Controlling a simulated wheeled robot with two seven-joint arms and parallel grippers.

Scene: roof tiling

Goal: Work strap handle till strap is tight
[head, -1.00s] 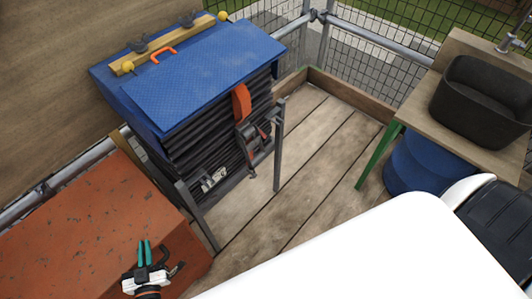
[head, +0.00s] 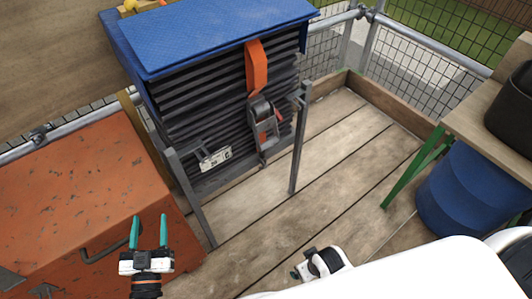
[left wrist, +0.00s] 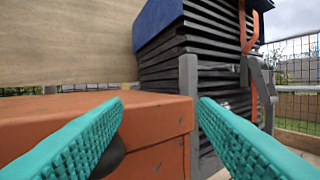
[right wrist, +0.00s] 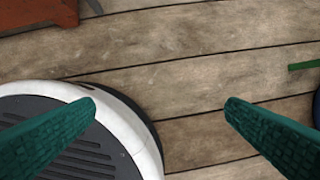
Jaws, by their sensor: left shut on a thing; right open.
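An orange strap (head: 256,68) runs down the front of a stack of dark tiles (head: 205,105) under a blue cover. A grey metal ratchet with a handle (head: 264,125) hangs at the strap's lower part, by the right post. My left gripper (head: 148,232) is over the orange chest's edge, well short of the ratchet. Its fingers stand apart and I see nothing gripped. My right gripper (right wrist: 160,103) is open and empty above the floor and part of my white base.
The orange chest (head: 70,190) with a dark handle is at the left. Grey posts (head: 297,150) stand before the stack. A blue barrel (head: 465,190) and a bench with a black tub are at the right. Plank floor (head: 350,150) is clear between.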

